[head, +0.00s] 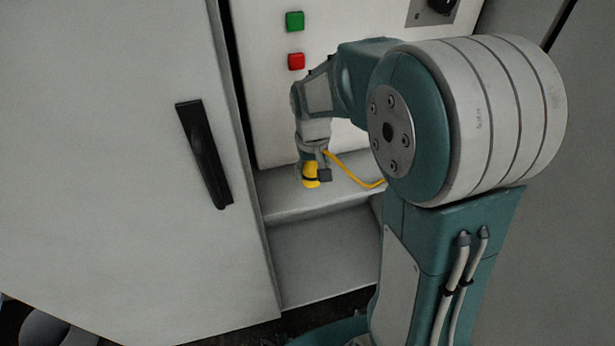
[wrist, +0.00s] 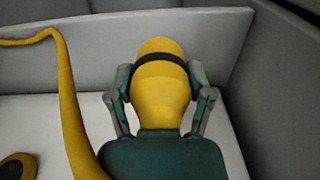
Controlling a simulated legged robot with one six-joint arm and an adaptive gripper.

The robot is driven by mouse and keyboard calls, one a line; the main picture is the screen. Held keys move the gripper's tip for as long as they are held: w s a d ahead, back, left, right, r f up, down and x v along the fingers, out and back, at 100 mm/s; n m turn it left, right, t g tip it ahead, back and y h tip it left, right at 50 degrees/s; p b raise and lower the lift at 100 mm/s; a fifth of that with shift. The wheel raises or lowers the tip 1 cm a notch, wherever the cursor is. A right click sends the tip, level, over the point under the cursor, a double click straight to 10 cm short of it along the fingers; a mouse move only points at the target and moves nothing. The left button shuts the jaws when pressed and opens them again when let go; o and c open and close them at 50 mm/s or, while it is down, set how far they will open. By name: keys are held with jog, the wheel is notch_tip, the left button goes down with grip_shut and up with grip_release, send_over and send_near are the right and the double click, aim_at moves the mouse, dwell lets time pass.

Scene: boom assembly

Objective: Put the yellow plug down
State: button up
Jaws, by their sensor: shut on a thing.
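The yellow plug (wrist: 160,88) has a dark band around it and sits between the two fingers of my gripper (wrist: 160,75) in the wrist view. Both fingers press on its sides. In the head view the plug (head: 310,176) shows at the end of my arm, by the light grey ledge (head: 350,190), with my gripper (head: 314,168) around it. I cannot tell whether the plug touches the ledge. A yellow cable (head: 352,175) runs off to the right and goes behind my arm. The cable also passes on the left of the wrist view (wrist: 68,110).
A green button (head: 295,21) and a red button (head: 296,61) are on the white panel above. A door with a black handle (head: 205,155) stands at the left.

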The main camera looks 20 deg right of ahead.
aim_at(307, 180)
jog(key=w+f, duration=0.1)
jog(key=f, duration=0.1)
jog(key=w+f, duration=0.2)
jog(key=shift+w+a, duration=0.1)
jog(key=shift+w, duration=0.15)
jog(key=shift+f, duration=1.45)
jog(key=shift+f, duration=0.1)
jog(key=o, duration=1.3)
